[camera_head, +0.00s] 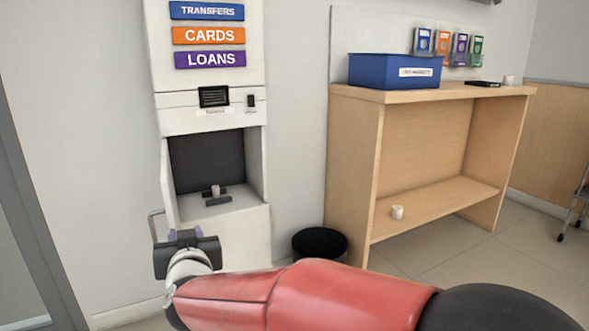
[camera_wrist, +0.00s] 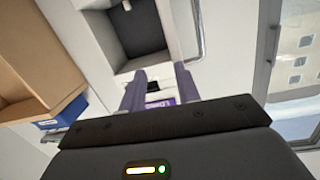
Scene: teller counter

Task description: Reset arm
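My red arm (camera_head: 345,295) reaches across the bottom of the head view. My gripper (camera_head: 185,234) is in front of the lower left part of the white kiosk (camera_head: 229,235), below its open recess (camera_head: 207,165). In the wrist view, the two purple-grey fingers (camera_wrist: 160,88) stand apart with nothing held between them. The kiosk shows beyond them upside down, with its dark recess (camera_wrist: 138,28) at the top. Inside the recess, a small pale cylinder (camera_head: 214,190) stands on a dark holder (camera_head: 217,200).
A wooden counter (camera_head: 355,150) stands at right, with a blue box (camera_head: 375,71) on top and a white roll (camera_head: 397,212) on its lower shelf. A black bin (camera_head: 320,243) stands between kiosk and counter. A metal rail (camera_head: 152,226) is beside the gripper. A glass door (camera_head: 20,260) is at left.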

